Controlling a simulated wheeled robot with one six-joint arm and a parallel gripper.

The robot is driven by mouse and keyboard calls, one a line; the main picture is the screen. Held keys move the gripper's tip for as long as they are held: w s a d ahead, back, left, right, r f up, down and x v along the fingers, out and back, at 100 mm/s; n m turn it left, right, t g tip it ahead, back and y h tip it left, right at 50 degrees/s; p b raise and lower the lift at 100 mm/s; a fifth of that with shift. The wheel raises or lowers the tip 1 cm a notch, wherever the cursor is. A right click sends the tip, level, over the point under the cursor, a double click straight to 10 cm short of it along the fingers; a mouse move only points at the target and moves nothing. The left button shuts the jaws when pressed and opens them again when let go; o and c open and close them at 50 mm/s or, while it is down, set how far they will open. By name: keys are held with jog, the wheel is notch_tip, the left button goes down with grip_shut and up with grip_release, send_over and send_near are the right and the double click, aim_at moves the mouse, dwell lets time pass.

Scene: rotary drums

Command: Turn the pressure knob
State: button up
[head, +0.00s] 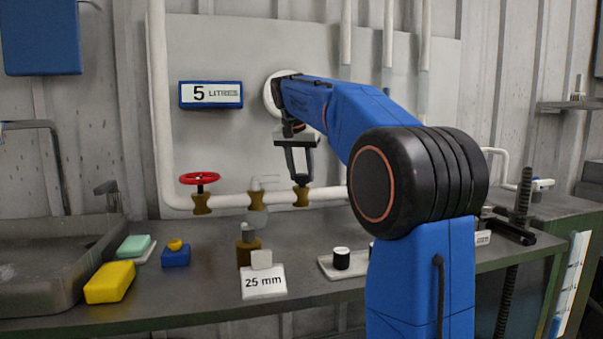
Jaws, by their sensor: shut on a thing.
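My gripper (299,178) points down at the white pipe on the back wall. Its two dark fingers are shut around the top of the right-hand brass fitting (301,197). What they hold looks like the pressure knob, but the fingers hide its shape and any marking. The fitting's lower brass body shows just below the fingertips, on the pipe. My blue arm comes in from the right and hides part of the wall behind it.
A red handwheel valve (200,179) and a lever-handled brass valve (257,199) sit left on the same pipe (230,201). Below stand a brass fitting (249,252), a "25 mm" card (264,283), a yellow block (110,282) and a blue box (176,257).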

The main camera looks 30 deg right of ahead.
jog(key=shift+s+d+n+t+y, duration=0.1)
jog(key=shift+n+t+y, duration=0.45)
jog(key=shift+n, duration=1.45)
jog(key=o, duration=1)
jog(key=shift+r, duration=0.1)
jog(key=v, duration=1.7)
jog(key=shift+s+r, duration=0.1)
